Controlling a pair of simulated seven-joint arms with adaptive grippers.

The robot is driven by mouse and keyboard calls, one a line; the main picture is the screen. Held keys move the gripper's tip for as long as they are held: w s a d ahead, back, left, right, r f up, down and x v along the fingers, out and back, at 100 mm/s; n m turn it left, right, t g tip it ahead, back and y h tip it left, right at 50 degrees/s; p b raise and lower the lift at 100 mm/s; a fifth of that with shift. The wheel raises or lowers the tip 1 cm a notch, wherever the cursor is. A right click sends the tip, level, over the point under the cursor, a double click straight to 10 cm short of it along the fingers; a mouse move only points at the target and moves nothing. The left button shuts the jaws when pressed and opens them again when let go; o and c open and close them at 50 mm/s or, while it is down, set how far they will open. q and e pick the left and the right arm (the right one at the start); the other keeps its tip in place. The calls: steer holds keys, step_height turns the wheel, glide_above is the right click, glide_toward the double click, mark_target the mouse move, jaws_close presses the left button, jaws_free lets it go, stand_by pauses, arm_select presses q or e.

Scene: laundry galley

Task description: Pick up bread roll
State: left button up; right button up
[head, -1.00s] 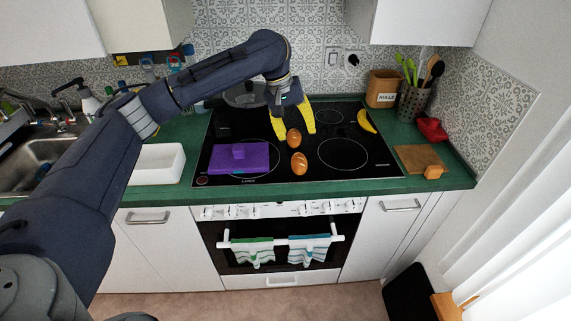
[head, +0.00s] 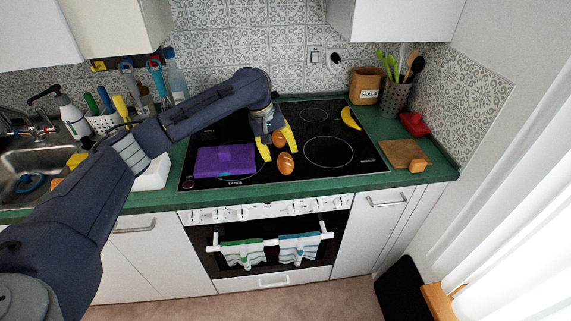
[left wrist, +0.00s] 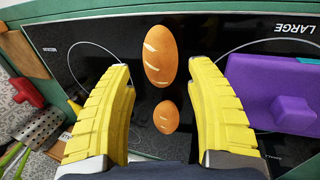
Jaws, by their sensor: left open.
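Two brown bread rolls with pale slashes lie on the black hob. The front roll (head: 286,163) also shows in the left wrist view (left wrist: 160,56), near the fingertips. The rear roll (head: 278,139) is partly hidden by my gripper in the head view; it also shows in the left wrist view (left wrist: 166,117), between the two fingers in the picture. My left gripper (head: 278,152) points down over the hob, its yellow fingers (left wrist: 159,66) spread and empty. I cannot tell whether the fingers touch either roll. My right gripper is not in view.
A purple lidded box (head: 224,160) stands left of the rolls. A banana (head: 350,118) lies at the hob's right rear. A cutting board (head: 403,154), a red item (head: 414,124), a utensil holder (head: 395,97) and a ROLLS box (head: 365,86) stand on the right counter.

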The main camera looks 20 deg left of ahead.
mark_target(283, 158)
arm_select(q)
steer(key=shift+x, duration=3)
steer(key=shift+c, duration=0.4)
steer(key=c, duration=1)
steer(key=shift+o, duration=0.2)
